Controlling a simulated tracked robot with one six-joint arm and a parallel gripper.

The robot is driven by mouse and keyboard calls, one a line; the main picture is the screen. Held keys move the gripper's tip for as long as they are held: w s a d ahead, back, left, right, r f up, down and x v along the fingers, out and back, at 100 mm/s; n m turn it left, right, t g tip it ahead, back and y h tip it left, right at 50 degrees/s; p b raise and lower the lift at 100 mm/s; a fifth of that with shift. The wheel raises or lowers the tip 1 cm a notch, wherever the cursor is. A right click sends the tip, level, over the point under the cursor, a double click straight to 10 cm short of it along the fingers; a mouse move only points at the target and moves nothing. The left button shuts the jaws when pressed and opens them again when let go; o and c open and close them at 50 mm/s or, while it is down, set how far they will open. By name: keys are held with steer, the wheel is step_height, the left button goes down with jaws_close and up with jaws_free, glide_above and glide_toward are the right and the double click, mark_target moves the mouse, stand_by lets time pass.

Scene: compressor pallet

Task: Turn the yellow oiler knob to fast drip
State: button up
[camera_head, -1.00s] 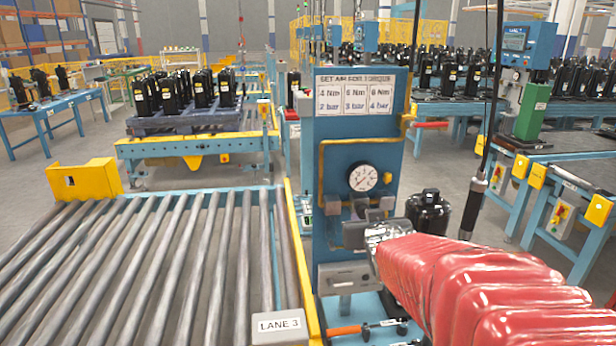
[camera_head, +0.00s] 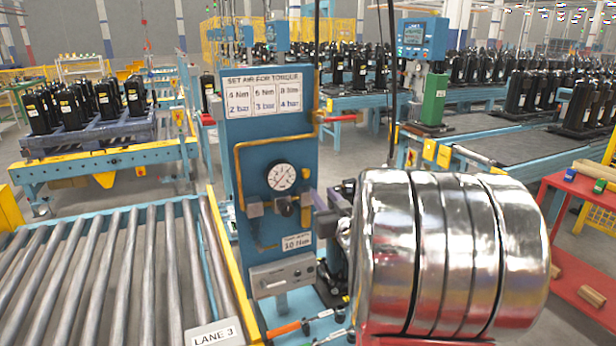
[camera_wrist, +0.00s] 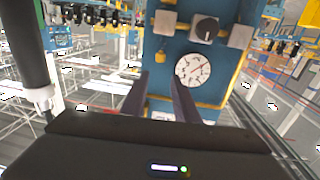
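A blue panel (camera_head: 247,150) carries a round white gauge (camera_head: 281,177) with a black knob (camera_head: 285,207) below it. A small yellow knob (camera_head: 305,173) sits just right of the gauge, above the right-hand grey block. In the wrist view the panel appears upside down, and the yellow knob (camera_wrist: 160,57) is left of the gauge (camera_wrist: 193,69). My gripper (camera_wrist: 160,80) is open, its two dark fingers apart and empty, pointing at the panel near the yellow knob. The knob's setting marks are too small to read. In the head view my arm hides part of the panel's right side.
A roller conveyor (camera_head: 110,275) with a yellow rail lies left of the panel. A yellow pipe (camera_head: 238,175) runs along the panel. A grey box (camera_head: 283,275) and tools with orange handles (camera_head: 285,329) sit low in front. A red table (camera_head: 580,265) stands at right.

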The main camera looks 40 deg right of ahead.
mark_target(307, 173)
steer(key=x, duration=1.3)
steer(key=shift+w+d, duration=0.15)
steer(key=shift+w, duration=0.25)
jaws_close()
steer(key=shift+s+d, duration=0.1)
steer(key=shift+d, duration=0.1)
steer(key=shift+a, duration=0.1)
